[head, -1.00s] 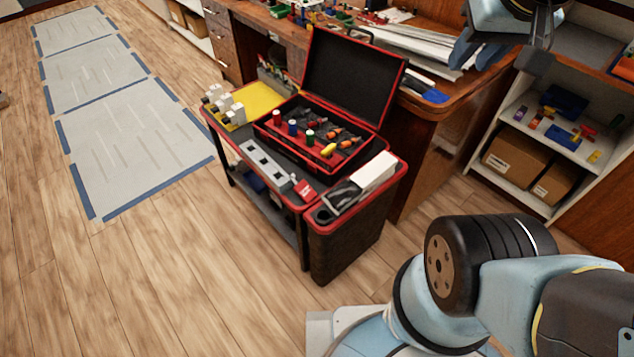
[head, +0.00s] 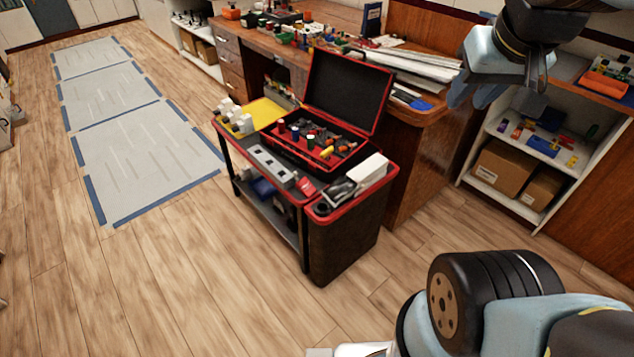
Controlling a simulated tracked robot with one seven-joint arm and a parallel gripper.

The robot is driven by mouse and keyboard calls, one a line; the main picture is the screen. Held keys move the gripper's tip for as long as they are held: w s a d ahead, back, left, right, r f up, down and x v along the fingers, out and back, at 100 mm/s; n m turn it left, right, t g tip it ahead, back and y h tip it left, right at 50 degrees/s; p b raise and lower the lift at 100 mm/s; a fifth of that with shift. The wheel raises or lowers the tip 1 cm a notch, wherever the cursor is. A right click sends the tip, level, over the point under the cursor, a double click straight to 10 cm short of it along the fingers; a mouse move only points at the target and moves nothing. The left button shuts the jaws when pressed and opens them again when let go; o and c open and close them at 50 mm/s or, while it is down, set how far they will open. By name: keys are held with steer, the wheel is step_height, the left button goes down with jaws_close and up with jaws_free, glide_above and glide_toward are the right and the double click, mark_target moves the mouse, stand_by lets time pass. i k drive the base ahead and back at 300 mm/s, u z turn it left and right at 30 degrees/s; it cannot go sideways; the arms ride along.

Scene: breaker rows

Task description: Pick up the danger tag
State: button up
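The danger tag (head: 307,186) is a small red tag with a pale marking, lying at the front right corner of the cart top, beside a grey socket strip (head: 271,167). My gripper (head: 470,97) is at the upper right of the head view, in front of the desk's right end and well apart from the tag. Its two blue-grey fingers look spread, with nothing seen between them. Part of the gripper and wrist is dark and hard to make out.
The red-edged cart (head: 240,158) holds an open red toolbox (head: 345,95) with its lid up, and white breakers (head: 236,117) on a yellow mat. A black bin (head: 345,245) adjoins its right end. A desk (head: 420,165) stands behind. Wooden floor (head: 150,280) is free in front.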

mark_target(306, 188)
steer(key=u, duration=0.2)
steer(key=i, duration=0.85)
steer(key=z, duration=0.1)
